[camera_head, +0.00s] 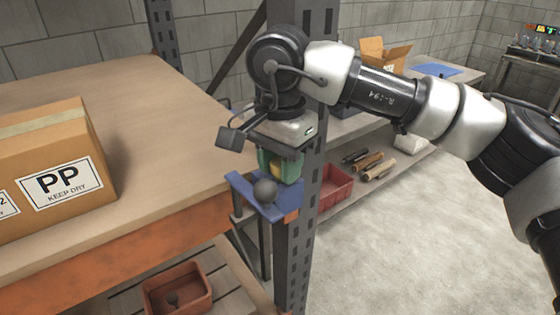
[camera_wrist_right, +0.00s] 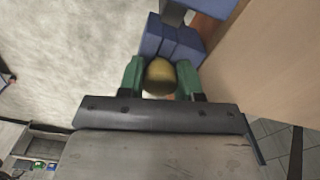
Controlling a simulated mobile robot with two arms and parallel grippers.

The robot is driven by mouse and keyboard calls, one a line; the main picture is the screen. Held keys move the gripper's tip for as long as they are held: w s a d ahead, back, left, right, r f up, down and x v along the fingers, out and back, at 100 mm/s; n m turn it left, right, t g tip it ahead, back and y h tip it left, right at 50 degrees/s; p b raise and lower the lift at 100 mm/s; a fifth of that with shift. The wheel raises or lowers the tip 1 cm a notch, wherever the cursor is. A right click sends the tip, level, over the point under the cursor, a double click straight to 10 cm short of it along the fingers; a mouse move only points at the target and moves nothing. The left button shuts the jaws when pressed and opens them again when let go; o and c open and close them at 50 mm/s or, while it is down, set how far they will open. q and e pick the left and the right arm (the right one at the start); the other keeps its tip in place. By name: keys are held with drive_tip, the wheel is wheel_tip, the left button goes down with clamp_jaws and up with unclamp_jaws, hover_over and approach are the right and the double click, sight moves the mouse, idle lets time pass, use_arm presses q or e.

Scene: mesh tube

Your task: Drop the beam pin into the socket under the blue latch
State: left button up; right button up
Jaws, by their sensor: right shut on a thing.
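My right gripper (camera_head: 279,168) is at the upright post, just above the blue latch (camera_head: 246,186). Its green fingers are shut on the beam pin (camera_head: 277,169), of which a yellow part shows between them. In the right wrist view, the pin's rounded golden top (camera_wrist_right: 159,77) sits between the two green fingers (camera_wrist_right: 160,80). The blue latch (camera_wrist_right: 172,40) lies just beyond them. The pin's lower end and the socket are hidden. My left gripper is in neither view.
A wooden shelf top (camera_head: 150,150) with an orange beam (camera_head: 120,248) is on the left, bearing a cardboard box (camera_head: 50,165). A red bin (camera_head: 335,186) is behind the post. Open floor lies at right.

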drive_tip(key=o, duration=1)
wheel_tip(320, 180, up, 11)
drive_tip(key=b, duration=0.1)
drive_tip(key=shift+f, duration=0.15)
drive_tip(key=shift+f, duration=0.1)
